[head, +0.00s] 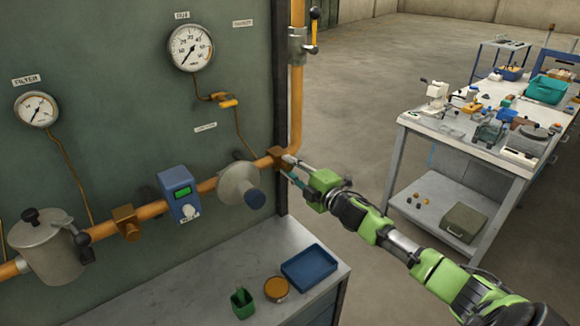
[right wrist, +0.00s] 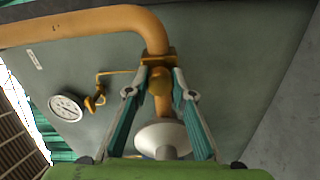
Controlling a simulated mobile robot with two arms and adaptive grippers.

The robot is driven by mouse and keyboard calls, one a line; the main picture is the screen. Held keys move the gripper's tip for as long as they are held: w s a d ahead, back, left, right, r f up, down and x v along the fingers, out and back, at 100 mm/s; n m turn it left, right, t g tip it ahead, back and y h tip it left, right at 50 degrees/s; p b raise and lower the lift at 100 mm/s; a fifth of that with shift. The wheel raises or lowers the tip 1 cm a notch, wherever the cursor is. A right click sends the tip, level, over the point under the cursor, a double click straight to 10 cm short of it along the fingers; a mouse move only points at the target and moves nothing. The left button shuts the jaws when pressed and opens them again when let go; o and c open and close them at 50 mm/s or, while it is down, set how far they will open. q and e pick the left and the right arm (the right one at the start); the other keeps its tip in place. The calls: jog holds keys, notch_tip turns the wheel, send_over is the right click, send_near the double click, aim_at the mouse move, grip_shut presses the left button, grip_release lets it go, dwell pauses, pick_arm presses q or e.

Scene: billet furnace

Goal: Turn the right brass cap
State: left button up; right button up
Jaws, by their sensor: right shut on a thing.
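The right brass cap (right wrist: 159,82) is a round brass piece in the right wrist view, in front of a square brass block on the orange pipe. My right gripper (right wrist: 160,74) is shut on it, one finger on each side. In the head view my right gripper (head: 287,166) reaches in from the right to the brass block (head: 276,153); its fingers mostly hide the cap there. Another brass fitting (head: 125,222) sits further left on the same pipe. My left gripper is in neither view.
A grey-white disc-shaped regulator (head: 237,185) with a blue knob sits just left of my right gripper. A blue meter (head: 180,192) is further left. A bench below holds a blue tray (head: 309,264), a brass-coloured disc (head: 276,289) and a green holder (head: 242,302). A cluttered workbench (head: 460,140) stands at right.

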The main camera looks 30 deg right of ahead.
dwell(0.3)
jog(key=o, duration=1.1)
jog(key=shift+o, duration=0.2)
jog(key=s+d, duration=0.1)
jog(key=s, duration=1.1)
jog(key=shift+d+f, duration=0.1)
jog(key=shift+f, duration=0.05)
